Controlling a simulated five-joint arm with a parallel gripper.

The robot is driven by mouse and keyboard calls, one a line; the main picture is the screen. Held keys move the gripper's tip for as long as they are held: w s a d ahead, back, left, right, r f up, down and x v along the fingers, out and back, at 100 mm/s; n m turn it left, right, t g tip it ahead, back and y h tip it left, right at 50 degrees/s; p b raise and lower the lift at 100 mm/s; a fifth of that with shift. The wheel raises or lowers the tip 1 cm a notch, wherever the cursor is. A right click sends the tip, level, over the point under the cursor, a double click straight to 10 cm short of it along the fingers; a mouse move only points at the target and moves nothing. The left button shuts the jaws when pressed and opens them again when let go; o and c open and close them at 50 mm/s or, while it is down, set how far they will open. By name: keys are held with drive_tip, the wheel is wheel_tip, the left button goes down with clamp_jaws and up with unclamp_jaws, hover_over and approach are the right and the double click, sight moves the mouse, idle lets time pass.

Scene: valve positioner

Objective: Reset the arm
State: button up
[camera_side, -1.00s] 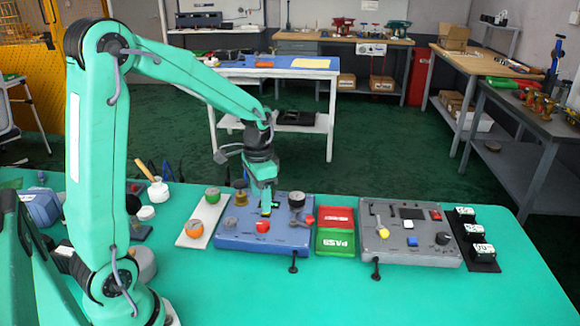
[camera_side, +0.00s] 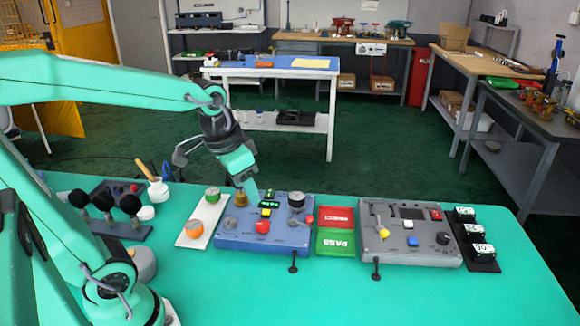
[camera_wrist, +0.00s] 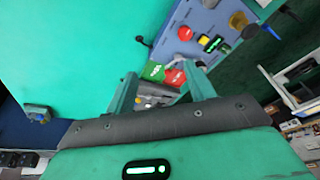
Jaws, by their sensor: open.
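My gripper (camera_side: 252,188) hangs tilted above the back left part of the blue valve panel (camera_side: 232,242) in the side view. In the wrist view my gripper (camera_wrist: 165,82) has its two fingers spread, with nothing held between them. The blue panel (camera_wrist: 207,22) shows at the top of the wrist view, beyond the fingertips. A red knob (camera_side: 262,227), a yellow button (camera_side: 266,212), a small lit green display (camera_side: 269,204) and a brass knob (camera_side: 242,199) are on the blue panel.
A white plate with a green and an orange knob (camera_side: 194,229) lies left of the panel. Red and green trays (camera_side: 336,241) and a grey panel (camera_side: 408,254) lie to the right. A black strip (camera_side: 485,266) holds small displays. The front of the green table (camera_side: 370,300) is clear.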

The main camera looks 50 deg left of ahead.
drive_tip(key=s+d+r+n+t, duration=0.1)
drive_tip(key=s+d+r+t, duration=0.1)
drive_tip(key=s, duration=0.4)
drive_tip(key=shift+d, duration=0.5)
